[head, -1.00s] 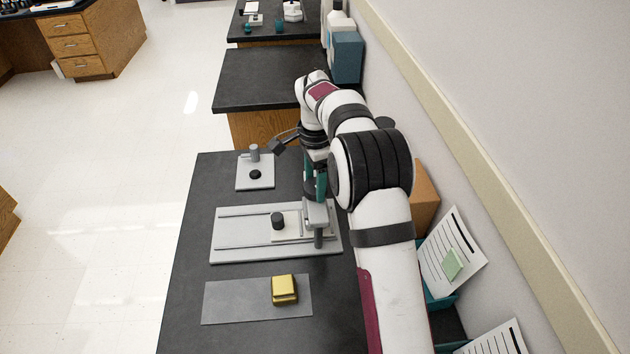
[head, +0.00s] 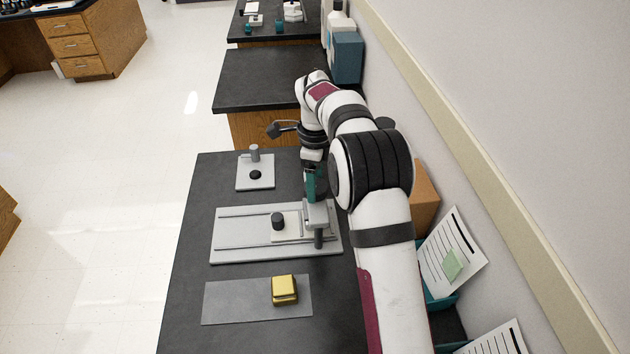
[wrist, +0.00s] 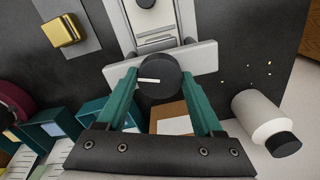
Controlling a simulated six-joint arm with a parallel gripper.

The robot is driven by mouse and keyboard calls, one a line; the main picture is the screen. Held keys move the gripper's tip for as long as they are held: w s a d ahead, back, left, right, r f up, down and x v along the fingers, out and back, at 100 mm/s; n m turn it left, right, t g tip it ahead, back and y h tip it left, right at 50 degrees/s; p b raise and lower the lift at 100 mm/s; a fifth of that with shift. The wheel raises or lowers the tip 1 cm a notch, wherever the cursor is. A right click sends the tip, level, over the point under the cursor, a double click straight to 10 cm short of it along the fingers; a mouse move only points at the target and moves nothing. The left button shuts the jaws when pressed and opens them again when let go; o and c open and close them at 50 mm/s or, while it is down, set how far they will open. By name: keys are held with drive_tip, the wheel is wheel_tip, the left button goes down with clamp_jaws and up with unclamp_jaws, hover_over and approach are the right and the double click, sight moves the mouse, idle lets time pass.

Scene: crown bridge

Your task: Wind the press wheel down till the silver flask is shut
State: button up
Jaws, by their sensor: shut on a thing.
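The press wheel (wrist: 165,90) is a dark round knob with a white line on its top, seen in the wrist view on the press bridge (wrist: 205,55). My gripper (wrist: 160,78) has its two green fingers shut on the wheel from both sides. The white line points left in that view. In the head view my gripper (head: 314,192) is over the light grey bridge (head: 317,214) at the right end of the railed plate (head: 230,241). I cannot make out a silver flask; the space under the bridge is largely hidden.
A pale slide with a black knob (head: 278,221) sits on the rails left of the bridge. A gold block (head: 284,288) lies on a grey mat (head: 230,302) in front. A small plate (head: 245,181) with a post stands behind. A cardboard box (head: 425,195) is near the wall.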

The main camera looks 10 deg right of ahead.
idle(0.4)
drive_tip(key=o, duration=1.4)
drive_tip(key=shift+c, duration=0.2)
wheel_tip(320, 180, up, 16)
drive_tip(key=shift+f, duration=0.1)
